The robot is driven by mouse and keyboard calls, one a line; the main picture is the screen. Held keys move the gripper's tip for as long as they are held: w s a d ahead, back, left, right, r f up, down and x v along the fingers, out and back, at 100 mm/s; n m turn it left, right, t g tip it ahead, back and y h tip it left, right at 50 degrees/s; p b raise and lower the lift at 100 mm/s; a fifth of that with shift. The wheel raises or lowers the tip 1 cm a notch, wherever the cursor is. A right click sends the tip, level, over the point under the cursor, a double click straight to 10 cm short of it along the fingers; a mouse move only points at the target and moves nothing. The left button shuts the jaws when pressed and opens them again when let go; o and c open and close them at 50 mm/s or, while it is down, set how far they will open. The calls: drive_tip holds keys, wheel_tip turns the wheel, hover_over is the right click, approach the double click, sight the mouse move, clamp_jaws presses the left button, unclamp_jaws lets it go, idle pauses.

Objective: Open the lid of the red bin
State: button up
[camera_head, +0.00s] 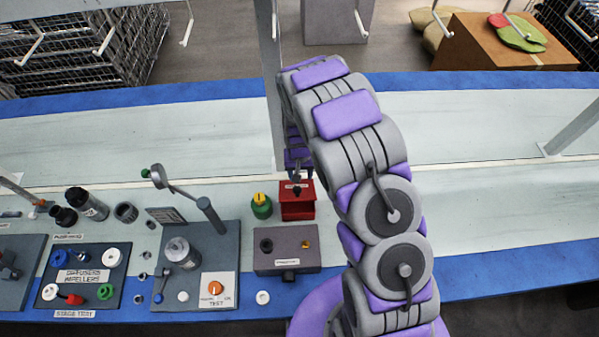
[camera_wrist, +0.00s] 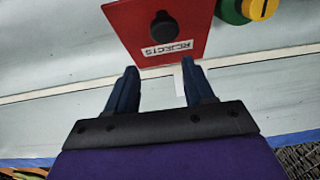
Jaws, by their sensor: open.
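The red bin (camera_head: 298,208) stands on the bench, beneath my gripper in the head view. Its red lid (camera_wrist: 190,22) is flat and appears closed, with a round black knob (camera_wrist: 163,25) in the middle and a white "REJECTS" label (camera_wrist: 167,48) along one edge. My gripper (camera_wrist: 161,70) is open and empty. In the wrist view its two dark fingertips point toward the labelled edge of the lid, with the knob beyond them, roughly centred between them. I cannot tell the height of the fingertips above the lid. The inside of the bin is hidden.
A green and yellow round item (camera_head: 261,206) stands just left of the bin. A grey box (camera_head: 287,250) sits in front of it. A panel with a raised lever (camera_head: 188,194) stands further left. The bench behind the bin is mostly clear, apart from a vertical post.

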drive_tip(key=shift+o, duration=0.3)
drive_tip(key=shift+a, duration=1)
wheel_tip(320, 180, up, 17)
drive_tip(key=p, duration=0.3)
drive_tip(key=shift+d, duration=0.25)
drive_tip(key=shift+w+d+r, duration=0.1)
drive_tip(key=shift+d, duration=0.35)
